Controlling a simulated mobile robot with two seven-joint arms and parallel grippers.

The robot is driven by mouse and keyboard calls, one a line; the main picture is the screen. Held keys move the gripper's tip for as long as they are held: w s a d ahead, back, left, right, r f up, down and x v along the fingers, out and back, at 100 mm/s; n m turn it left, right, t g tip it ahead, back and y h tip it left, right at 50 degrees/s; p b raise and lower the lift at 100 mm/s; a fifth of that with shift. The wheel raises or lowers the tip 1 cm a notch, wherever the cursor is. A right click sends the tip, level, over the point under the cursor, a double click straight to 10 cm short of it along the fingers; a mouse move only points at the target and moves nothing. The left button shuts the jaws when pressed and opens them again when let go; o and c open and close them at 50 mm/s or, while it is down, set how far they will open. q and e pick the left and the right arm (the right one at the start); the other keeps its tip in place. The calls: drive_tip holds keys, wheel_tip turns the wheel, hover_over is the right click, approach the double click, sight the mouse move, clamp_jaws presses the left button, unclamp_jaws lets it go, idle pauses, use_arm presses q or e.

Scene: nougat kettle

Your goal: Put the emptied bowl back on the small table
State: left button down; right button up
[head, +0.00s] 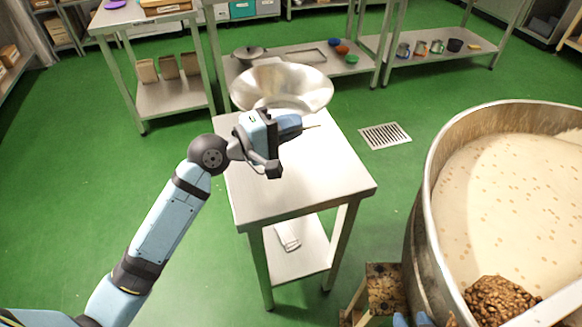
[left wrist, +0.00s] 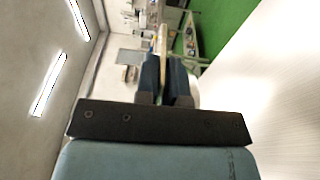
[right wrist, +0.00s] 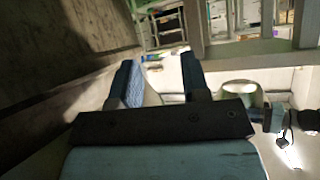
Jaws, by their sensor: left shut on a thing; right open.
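The wide, shiny metal bowl (head: 282,82) stands upright at the far end of the small table (head: 310,185). Its lower part is partly hidden by my left gripper (head: 300,127). That gripper is above the table on the near side of the bowl, pointing right.
The large kettle (head: 420,215) with pale nougat and a heap of brown nuts (head: 500,300) stands at the right. A wooden step (head: 385,290) is beside it. A white cloth (head: 287,236) lies on the table's lower shelf. The near half of the tabletop is bare.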

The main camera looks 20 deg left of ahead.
use_arm(q)
wheel_tip(320, 180, down, 10)
drive_tip(key=b, duration=0.3)
drive_tip(key=shift+f, duration=0.6)
drive_tip(key=c, duration=1.6)
unclamp_jaws()
drive_tip(key=shift+f+b, duration=0.1)
drive_tip(key=shift+b, duration=0.2)
drive_tip(key=o, duration=0.4)
use_arm(e)
drive_tip(key=shift+w+a+f+t, duration=0.1)
drive_tip(key=shift+w+a+t, duration=0.15)
drive_tip(key=shift+t, duration=0.15)
use_arm(q)
drive_tip(key=shift+r, duration=0.2)
